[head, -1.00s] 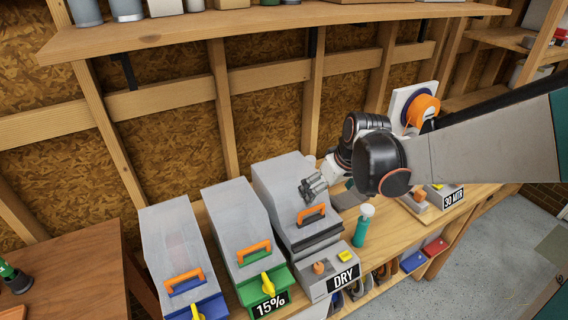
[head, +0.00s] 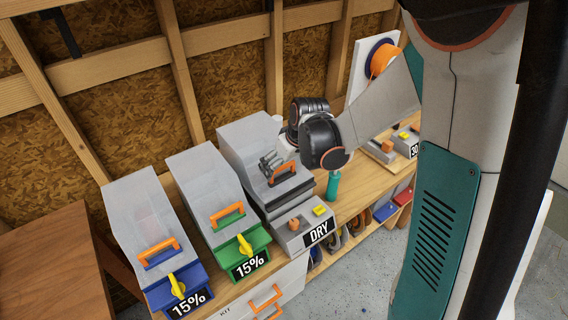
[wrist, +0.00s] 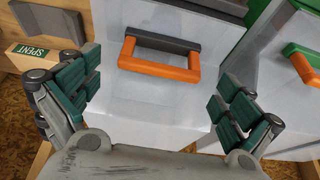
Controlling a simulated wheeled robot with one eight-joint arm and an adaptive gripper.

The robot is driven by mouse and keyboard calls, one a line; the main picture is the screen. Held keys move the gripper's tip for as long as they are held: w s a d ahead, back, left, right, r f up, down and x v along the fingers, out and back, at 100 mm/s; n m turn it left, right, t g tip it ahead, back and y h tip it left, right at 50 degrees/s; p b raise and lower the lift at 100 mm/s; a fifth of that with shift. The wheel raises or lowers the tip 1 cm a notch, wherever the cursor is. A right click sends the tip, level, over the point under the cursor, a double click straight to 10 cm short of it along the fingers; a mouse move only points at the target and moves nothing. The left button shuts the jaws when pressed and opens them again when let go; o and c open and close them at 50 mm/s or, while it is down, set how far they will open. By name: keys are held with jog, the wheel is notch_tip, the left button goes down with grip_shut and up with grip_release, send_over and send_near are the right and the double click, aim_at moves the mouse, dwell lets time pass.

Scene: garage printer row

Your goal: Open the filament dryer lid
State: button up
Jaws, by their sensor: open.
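The filament dryer is the grey box with the DRY label (head: 319,232) on the bench. Its pale lid (head: 245,135) sits down on the dark grey base, and an orange handle (head: 283,174) stands on the lid's front. In the wrist view the handle (wrist: 162,64) lies crosswise between my finger pads, apart from both. My gripper (head: 270,160) is open and empty just behind and above the handle; the wrist view shows its green-padded fingers (wrist: 155,86) spread over the lid.
A teal bottle (head: 333,185) stands right of the dryer, near my arm. An orange spool (head: 383,60) is behind.

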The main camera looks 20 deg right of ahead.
jog(key=shift+s+r, duration=0.15)
jog(key=shift+s, duration=0.1)
grip_shut()
jog(key=shift+w, duration=0.15)
